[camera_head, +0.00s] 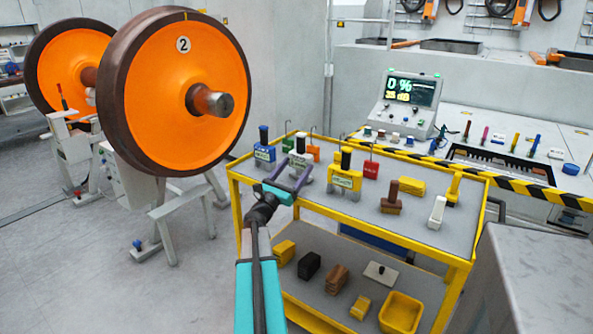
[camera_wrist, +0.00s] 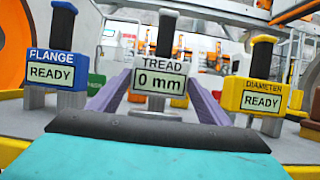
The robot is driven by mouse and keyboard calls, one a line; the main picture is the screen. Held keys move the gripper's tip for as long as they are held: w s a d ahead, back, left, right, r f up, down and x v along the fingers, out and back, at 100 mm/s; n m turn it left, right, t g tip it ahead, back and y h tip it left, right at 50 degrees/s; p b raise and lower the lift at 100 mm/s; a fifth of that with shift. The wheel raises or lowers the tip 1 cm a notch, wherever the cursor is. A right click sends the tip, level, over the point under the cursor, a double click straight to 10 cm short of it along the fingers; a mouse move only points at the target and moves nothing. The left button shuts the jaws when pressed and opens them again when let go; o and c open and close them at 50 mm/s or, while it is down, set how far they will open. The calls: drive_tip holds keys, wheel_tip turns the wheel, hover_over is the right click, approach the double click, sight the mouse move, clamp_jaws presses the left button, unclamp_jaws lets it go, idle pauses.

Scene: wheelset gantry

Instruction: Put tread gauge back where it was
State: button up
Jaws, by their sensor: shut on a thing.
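The tread gauge (camera_head: 300,158) is a pale grey block with a dark handle on top. Its display reads TREAD 0 mm in the wrist view (camera_wrist: 160,77). My gripper (camera_head: 289,177) has its purple fingers on both sides of the gauge and is shut on it.
A brown stamp-like tool (camera_head: 391,200) and a white one (camera_head: 437,212) stand farther right. The wheelset (camera_head: 155,95) is at the left. A striped bench edge (camera_head: 480,183) runs behind the cart.

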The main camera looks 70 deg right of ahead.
drive_tip(key=shift+f, duration=0.4)
drive_tip(key=o, duration=1.5)
drive_tip(key=b+v, duration=0.1)
drive_tip(key=v, duration=1.1)
drive_tip(key=shift+s, duration=0.1)
drive_tip(key=shift+f, duration=0.15)
